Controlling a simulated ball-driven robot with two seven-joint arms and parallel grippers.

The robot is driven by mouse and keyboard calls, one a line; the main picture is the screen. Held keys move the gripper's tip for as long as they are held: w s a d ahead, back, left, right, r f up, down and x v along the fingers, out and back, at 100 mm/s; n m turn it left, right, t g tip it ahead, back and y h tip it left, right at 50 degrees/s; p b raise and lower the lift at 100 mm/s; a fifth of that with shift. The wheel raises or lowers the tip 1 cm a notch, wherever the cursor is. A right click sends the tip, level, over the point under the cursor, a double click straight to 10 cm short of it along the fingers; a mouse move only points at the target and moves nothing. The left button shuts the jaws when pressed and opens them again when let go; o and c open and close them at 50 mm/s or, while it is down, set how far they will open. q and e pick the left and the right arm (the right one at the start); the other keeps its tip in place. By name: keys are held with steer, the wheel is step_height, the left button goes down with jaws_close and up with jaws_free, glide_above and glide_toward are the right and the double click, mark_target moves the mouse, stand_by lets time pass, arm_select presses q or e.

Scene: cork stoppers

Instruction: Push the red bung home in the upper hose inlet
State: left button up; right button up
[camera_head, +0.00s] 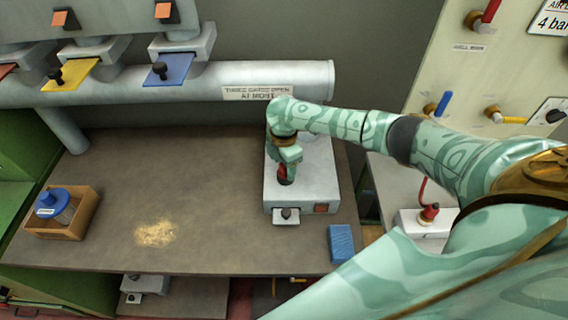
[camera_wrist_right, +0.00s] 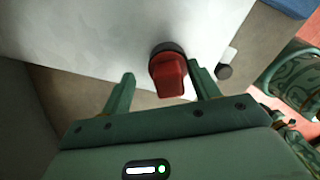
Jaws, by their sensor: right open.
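My right gripper (camera_head: 286,165) reaches down over the white box-shaped machine (camera_head: 320,188) on the bench. In the right wrist view its two fingers (camera_wrist_right: 160,72) stand apart. A red blocky piece with a dark round collar (camera_wrist_right: 168,76) stands on the white surface there, in the gap as seen, closer to the right finger. Contact with a finger cannot be told. It also shows in the head view, partly hidden below the gripper (camera_head: 283,173). Whether it is the red bung, and where the upper hose inlet is, I cannot make out. My left gripper is out of view.
A wooden box with a blue-topped item (camera_head: 62,212) stands at the bench's left. Pale crumbs (camera_head: 155,233) lie mid-bench. A blue block (camera_head: 341,243) lies near the front right edge. A grey pipe (camera_head: 180,85) runs along the back. A valve panel (camera_head: 480,75) stands at the right.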

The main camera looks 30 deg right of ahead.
mark_target(286, 175)
steer(key=s+f, duration=0.2)
steer(key=shift+s+a+f+g, duration=0.15)
steer(key=shift+a+f+g, duration=0.15)
steer(key=shift+a, duration=0.05)
steer(key=shift+r, duration=0.3)
steer(key=r, duration=0.2)
steer(key=w+r+p, duration=0.1)
steer(key=r, duration=0.1)
steer(key=r+p, duration=0.1)
steer(key=shift+w+d+r, duration=0.2)
steer(key=shift+w+r, duration=0.2)
step_height(286, 175, up, 12)
steer(key=p, duration=0.3)
steer(key=shift+w+r, duration=0.15)
steer(key=shift+r, duration=0.05)
steer(key=shift+d, duration=0.1)
